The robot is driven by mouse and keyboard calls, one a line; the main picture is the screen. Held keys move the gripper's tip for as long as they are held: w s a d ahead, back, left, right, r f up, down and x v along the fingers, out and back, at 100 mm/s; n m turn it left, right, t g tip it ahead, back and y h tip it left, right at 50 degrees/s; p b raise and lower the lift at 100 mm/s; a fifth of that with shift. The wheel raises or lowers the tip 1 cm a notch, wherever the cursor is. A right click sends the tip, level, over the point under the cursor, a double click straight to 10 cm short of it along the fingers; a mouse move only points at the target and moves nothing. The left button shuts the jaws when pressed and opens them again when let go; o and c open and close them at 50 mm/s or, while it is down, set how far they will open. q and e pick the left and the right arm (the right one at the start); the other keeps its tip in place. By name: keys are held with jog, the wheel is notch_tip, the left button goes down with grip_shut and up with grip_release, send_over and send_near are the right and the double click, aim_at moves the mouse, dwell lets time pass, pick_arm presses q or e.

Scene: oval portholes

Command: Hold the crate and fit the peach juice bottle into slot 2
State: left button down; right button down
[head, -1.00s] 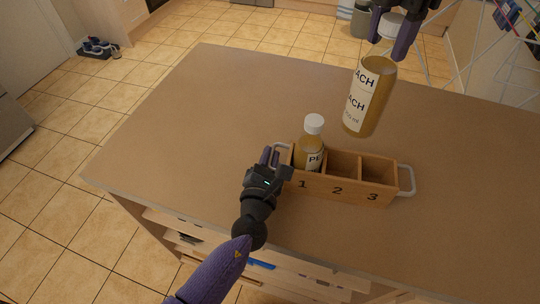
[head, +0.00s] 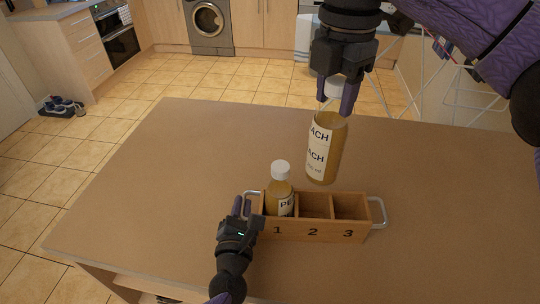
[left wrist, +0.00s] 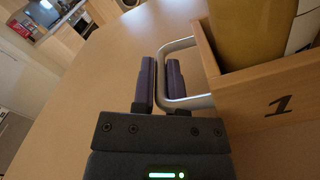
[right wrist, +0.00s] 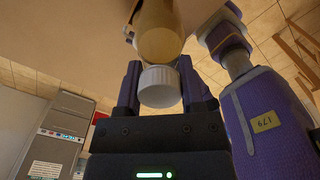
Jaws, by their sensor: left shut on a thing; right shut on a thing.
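The wooden crate (head: 314,230) stands on the table with slots numbered 1, 2 and 3. Slot 1 holds a white-capped bottle (head: 281,190); slots 2 (head: 314,205) and 3 (head: 350,205) are empty. My left gripper (head: 245,207) is shut on the crate's left handle (left wrist: 177,72), at the side of slot 1. My right gripper (head: 338,97) is shut on the white cap of the peach juice bottle (head: 326,150). The bottle hangs slightly tilted above and behind slots 2 and 3, apart from the crate. The cap (right wrist: 160,86) shows between the fingers in the right wrist view.
The table (head: 170,190) is clear to the left and right of the crate. The crate's other handle (head: 378,212) is free at the right. A drying rack (head: 460,85), a washing machine (head: 208,25) and shoes (head: 62,107) are beyond the table.

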aim_at(328, 139)
jog(key=shift+n, duration=0.4)
notch_tip(328, 139, down, 4)
jog(key=shift+f, duration=1.8)
jog(key=shift+s+f, duration=0.1)
jog(key=shift+f, duration=0.05)
